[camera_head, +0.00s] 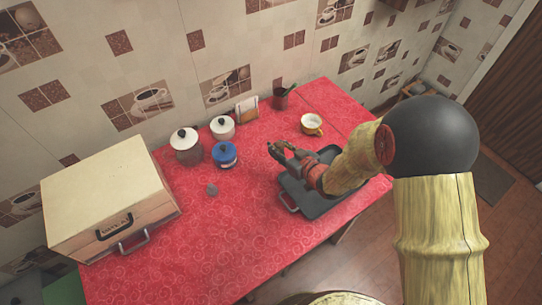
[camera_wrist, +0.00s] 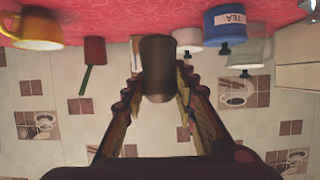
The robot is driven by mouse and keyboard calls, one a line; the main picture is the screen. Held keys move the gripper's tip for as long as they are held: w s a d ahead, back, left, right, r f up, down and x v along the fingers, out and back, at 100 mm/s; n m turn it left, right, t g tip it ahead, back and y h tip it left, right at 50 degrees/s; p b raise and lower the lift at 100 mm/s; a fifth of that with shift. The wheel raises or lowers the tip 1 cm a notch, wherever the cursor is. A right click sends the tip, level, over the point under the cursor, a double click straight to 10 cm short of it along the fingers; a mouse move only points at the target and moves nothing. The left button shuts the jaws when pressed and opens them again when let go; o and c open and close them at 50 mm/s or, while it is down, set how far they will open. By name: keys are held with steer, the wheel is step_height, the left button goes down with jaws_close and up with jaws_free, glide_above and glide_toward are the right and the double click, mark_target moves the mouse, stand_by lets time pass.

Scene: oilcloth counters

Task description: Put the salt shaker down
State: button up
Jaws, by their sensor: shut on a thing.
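The salt shaker (camera_wrist: 157,62) is a dark grey-brown cylinder between my fingers in the wrist view, which shows the room upside down. My gripper (camera_wrist: 158,84) is shut on it, with one finger on each side. In the head view my gripper (camera_head: 279,150) reaches left, above the red counter by the dark tray (camera_head: 317,208). There the shaker is too small and too covered by the fingers to make out clearly. I cannot tell how far its base is from the counter.
A yellow cup (camera_head: 311,125), utensil cup (camera_head: 280,102), napkin holder (camera_head: 246,109), blue tea tin (camera_head: 224,155) and lidded jars (camera_head: 187,150) stand towards the wall. A small grey object (camera_head: 212,190) lies left of the tray. A wooden box (camera_head: 115,195) fills the left end. The front middle is clear.

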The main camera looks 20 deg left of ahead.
steer(key=w+a+f, duration=0.1)
steer(key=f, duration=0.1)
steer(key=w+a+f+b, duration=0.1)
steer(key=w+a+f, duration=0.1)
steer(key=f, duration=0.1)
steer(key=shift+a+f+b, duration=0.2)
steer(key=shift+f+b, duration=0.1)
steer(key=shift+b, duration=0.1)
steer(key=shift+w+a+f+b, duration=0.15)
steer(key=shift+f+b, duration=0.25)
steer(key=shift+f, duration=0.45)
steer(key=shift+w+f+b, duration=0.1)
steer(key=shift+f+b, duration=0.3)
steer(key=shift+f, duration=0.45)
steer(key=shift+f, duration=0.2)
steer(key=o, duration=1.2)
steer(key=shift+r, duration=0.15)
steer(key=shift+s+r, duration=0.1)
steer(key=shift+r, duration=0.05)
steer(key=p+v, duration=0.3)
steer(key=v, duration=0.9)
